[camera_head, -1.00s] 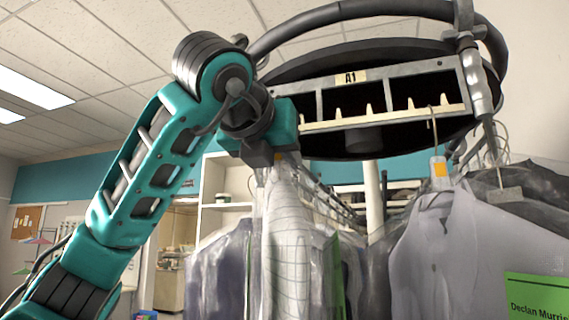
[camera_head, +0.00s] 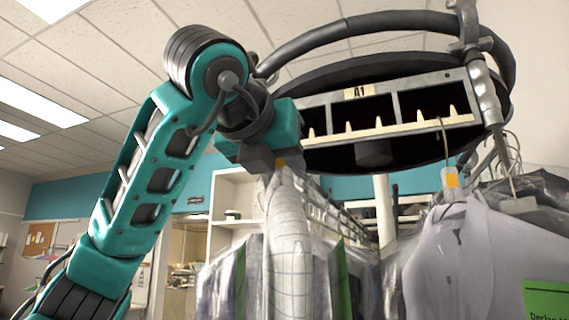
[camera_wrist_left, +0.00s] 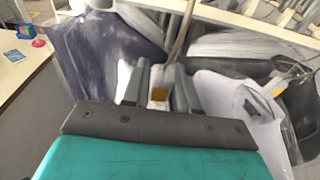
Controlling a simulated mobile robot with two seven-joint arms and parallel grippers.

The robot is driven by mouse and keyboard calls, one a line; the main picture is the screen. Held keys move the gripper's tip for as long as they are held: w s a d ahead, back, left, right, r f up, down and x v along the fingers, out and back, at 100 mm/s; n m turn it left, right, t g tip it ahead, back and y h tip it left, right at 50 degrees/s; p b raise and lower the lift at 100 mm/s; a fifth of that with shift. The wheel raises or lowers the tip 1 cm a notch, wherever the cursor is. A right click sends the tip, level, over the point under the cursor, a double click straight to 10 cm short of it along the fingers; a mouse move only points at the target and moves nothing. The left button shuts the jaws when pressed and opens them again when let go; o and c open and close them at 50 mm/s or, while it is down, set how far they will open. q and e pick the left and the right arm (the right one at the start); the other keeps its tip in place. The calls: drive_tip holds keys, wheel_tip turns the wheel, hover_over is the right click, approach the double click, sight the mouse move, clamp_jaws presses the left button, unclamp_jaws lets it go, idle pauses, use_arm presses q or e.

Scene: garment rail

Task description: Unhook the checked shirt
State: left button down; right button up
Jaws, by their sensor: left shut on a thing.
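The checked shirt (camera_head: 288,225), white with a thin grid under clear film, hangs in the middle of the head view, directly below my left gripper (camera_head: 276,162). A thin hanger hook (camera_wrist_left: 184,30) rises above the fingers. Its upper end is cut off by the picture edge, so I cannot tell whether it still touches a rail. My right gripper is not in view.
A slotted rack labelled A1 (camera_head: 358,93) with pale pegs stands right of my gripper, under a curved dark tube (camera_head: 400,20). A grey-white shirt (camera_head: 465,255) with a green tag (camera_head: 548,298) hangs at right. Bagged garments (camera_head: 215,285) crowd the checked shirt.

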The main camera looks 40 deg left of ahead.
use_arm(q)
drive_tip(key=f+b+v, duration=0.1)
drive_tip(key=b+v, duration=0.3)
drive_tip(key=v, duration=0.7)
drive_tip(key=shift+s+f+b, duration=0.25)
drive_tip(key=shift+s+b, duration=0.1)
drive_tip(key=shift+s, duration=0.2)
